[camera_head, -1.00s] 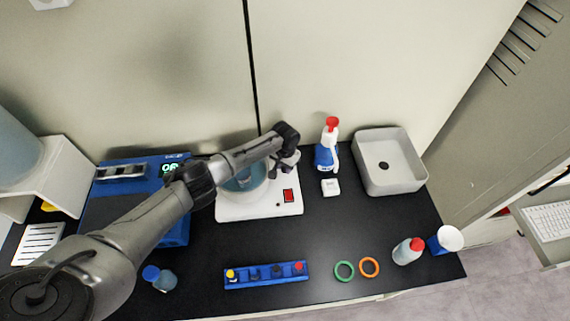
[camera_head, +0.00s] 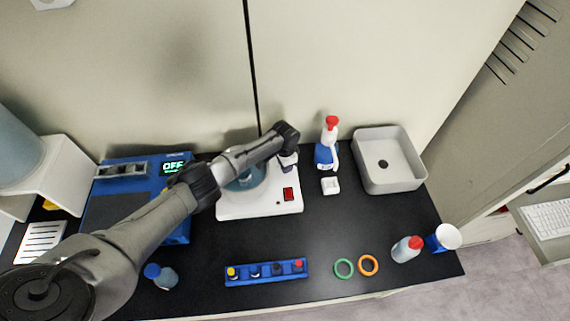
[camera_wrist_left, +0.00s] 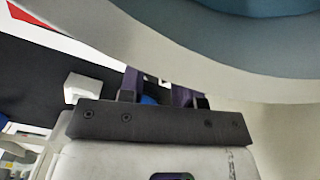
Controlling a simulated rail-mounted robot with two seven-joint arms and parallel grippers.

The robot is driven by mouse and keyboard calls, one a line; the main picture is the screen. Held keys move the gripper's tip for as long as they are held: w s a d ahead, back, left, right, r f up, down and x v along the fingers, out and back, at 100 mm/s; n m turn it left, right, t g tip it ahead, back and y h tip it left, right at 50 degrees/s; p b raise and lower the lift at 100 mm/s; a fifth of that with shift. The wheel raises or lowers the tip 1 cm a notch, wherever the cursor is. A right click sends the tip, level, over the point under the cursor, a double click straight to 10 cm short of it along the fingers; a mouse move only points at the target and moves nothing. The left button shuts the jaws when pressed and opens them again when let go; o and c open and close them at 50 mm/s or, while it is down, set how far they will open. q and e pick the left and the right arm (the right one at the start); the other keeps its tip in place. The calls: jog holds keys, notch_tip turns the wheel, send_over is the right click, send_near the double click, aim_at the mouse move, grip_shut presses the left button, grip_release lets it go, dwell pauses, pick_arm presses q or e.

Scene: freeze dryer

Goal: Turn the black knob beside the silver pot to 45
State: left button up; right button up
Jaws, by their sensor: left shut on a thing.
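The silver pot (camera_head: 243,184), with a bluish inside, sits in a white base (camera_head: 262,206) and is partly covered by my left arm. My left gripper (camera_head: 288,163) is at the pot's right rear side, low over the white base. In the left wrist view the gripper's two dark fingers (camera_wrist_left: 160,88) point away below the pot's curved silver rim (camera_wrist_left: 215,72). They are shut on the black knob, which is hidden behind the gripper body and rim. The knob's angle and markings cannot be read. My right gripper is not in view.
A red switch (camera_head: 288,194) is on the base's front right. A spray bottle (camera_head: 326,152), small white box (camera_head: 330,186) and grey basin (camera_head: 390,166) stand to the right. A blue device (camera_head: 140,170) reading OFF is left. The counter front holds a blue rack (camera_head: 266,272) and rings.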

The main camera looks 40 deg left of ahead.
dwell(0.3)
pick_arm(q)
jog(key=o, duration=0.9)
notch_tip(320, 180, up, 14)
jog(key=shift+f+p, duration=0.1)
jog(key=shift+p, duration=1)
